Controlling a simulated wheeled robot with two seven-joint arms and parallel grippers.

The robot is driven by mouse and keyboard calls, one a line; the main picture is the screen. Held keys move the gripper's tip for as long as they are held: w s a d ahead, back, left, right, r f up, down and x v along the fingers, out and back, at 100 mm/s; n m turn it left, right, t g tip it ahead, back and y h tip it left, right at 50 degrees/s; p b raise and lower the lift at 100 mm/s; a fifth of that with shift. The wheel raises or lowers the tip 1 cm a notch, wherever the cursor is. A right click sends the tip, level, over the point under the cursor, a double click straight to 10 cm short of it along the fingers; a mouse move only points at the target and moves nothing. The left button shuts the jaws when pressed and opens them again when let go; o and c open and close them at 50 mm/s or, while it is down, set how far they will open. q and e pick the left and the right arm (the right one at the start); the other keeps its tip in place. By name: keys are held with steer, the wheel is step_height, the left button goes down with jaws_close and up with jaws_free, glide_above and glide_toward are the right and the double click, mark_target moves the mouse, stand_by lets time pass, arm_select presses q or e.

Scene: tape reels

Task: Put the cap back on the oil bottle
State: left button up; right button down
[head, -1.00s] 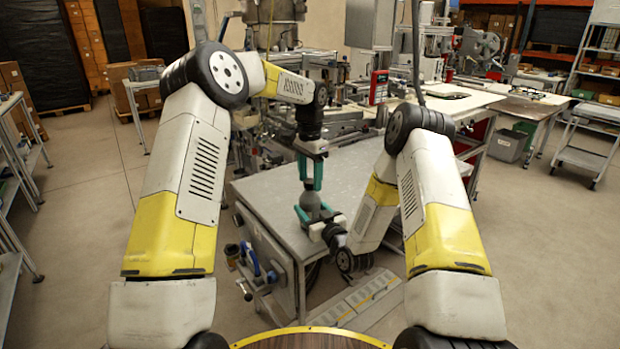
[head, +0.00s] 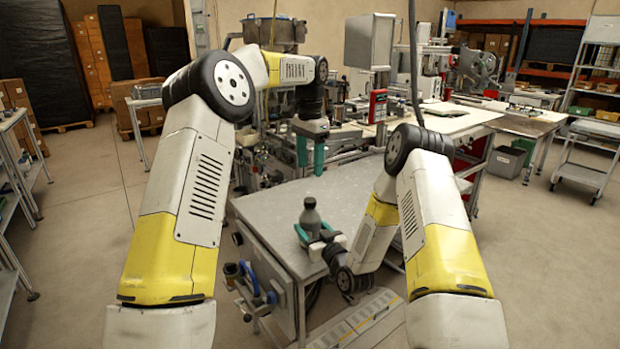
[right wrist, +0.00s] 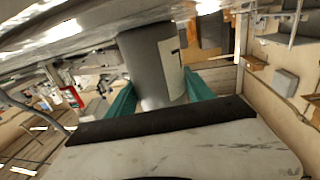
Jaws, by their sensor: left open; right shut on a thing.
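The grey oil bottle (head: 310,219) stands upright near the front of the grey table in the head view. A darker grey piece on its top looks like the cap (head: 309,203), but it is too small to tell how it is seated. My right gripper (head: 315,236) is shut around the bottle's body from the right. In the right wrist view the bottle (right wrist: 150,62), with a pale label, sits between the teal fingers. My left gripper (head: 311,164) hangs above the bottle, open and pointing down, with nothing visible between its fingers.
The grey table top (head: 370,185) is mostly bare around the bottle. Machinery (head: 345,135) stands behind it. A blue-handled item (head: 255,283) and a dark cup-like item (head: 231,270) are at the table's left front side.

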mark_target(315, 232)
arm_select(q)
steer(key=shift+r, duration=0.5)
arm_select(e)
steer(key=shift+c, duration=1.6)
jaws_free()
steer(key=v, duration=0.7)
steer(key=shift+s+d, duration=0.15)
steer(key=shift+s, duration=0.25)
